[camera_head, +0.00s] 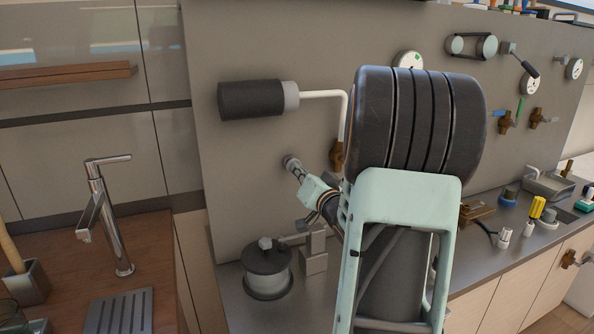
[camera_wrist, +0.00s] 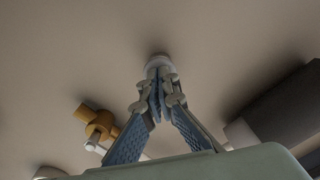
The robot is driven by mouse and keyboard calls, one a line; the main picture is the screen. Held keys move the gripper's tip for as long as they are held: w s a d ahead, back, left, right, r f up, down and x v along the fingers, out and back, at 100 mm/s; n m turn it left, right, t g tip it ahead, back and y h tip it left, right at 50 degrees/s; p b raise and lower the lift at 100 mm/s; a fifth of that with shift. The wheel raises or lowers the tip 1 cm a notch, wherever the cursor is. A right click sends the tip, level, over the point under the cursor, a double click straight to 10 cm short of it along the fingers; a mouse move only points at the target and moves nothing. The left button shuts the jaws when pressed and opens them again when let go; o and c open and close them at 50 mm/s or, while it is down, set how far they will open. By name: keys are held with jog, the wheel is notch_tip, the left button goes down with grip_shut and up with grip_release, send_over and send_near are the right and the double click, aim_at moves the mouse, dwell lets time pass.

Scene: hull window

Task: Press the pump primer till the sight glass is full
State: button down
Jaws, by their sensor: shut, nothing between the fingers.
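A small round pale grey knob (camera_head: 290,161), which looks like the pump primer, sticks out of the upright panel below the black cylinder. My gripper (camera_head: 298,170) is shut and empty, pointing at the panel with its fingertips at this knob. In the wrist view the closed fingertips (camera_wrist: 158,80) overlap the rim of the knob (camera_wrist: 157,60). They appear to touch it, but I cannot tell how far it is pressed in. I cannot make out a sight glass; my arm hides much of the middle of the panel.
A black cylinder (camera_head: 250,99) with a white pipe (camera_head: 325,94) stands out above my gripper. A brass valve (camera_wrist: 101,126) is beside it. A black-topped round pot (camera_head: 267,268) stands on the counter below.

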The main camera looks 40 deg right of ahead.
dwell(0.5)
jog(key=shift+v, duration=1.75)
jog(key=shift+v, duration=2.5)
